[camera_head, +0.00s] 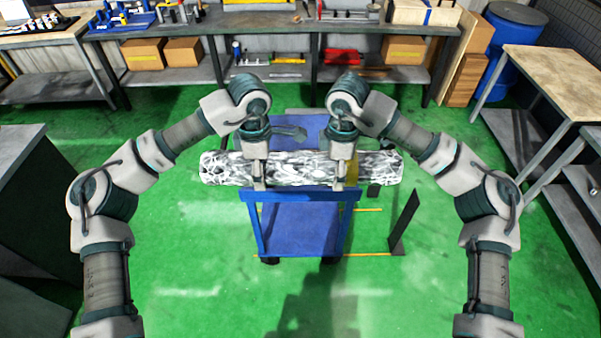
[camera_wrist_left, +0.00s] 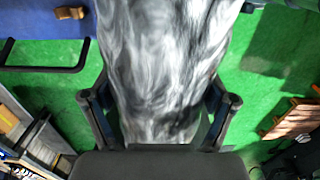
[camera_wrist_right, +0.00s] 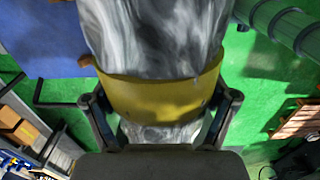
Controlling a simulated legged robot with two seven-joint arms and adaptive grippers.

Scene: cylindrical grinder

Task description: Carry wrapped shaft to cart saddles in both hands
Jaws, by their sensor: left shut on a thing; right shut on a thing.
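The wrapped shaft (camera_head: 300,168) is a long cylinder in shiny silver-grey wrapping, lying level from left to right in the head view. My left gripper (camera_head: 258,182) is shut on its left part, and my right gripper (camera_head: 340,182) is shut right of its middle. The left wrist view shows the wrapping (camera_wrist_left: 165,60) between the left fingers. The right wrist view shows a yellow band (camera_wrist_right: 160,98) around the shaft between the right fingers. The blue cart (camera_head: 300,228) stands beneath the shaft. Its saddles are hidden or cannot be made out, so contact with them cannot be told.
A dark upright plate (camera_head: 404,222) stands on the green floor right of the cart. A long workbench (camera_head: 270,22) with boxes and tools runs along the back. A wooden-topped table (camera_head: 560,75) and a blue barrel (camera_head: 510,40) are at right. Floor in front of the cart is clear.

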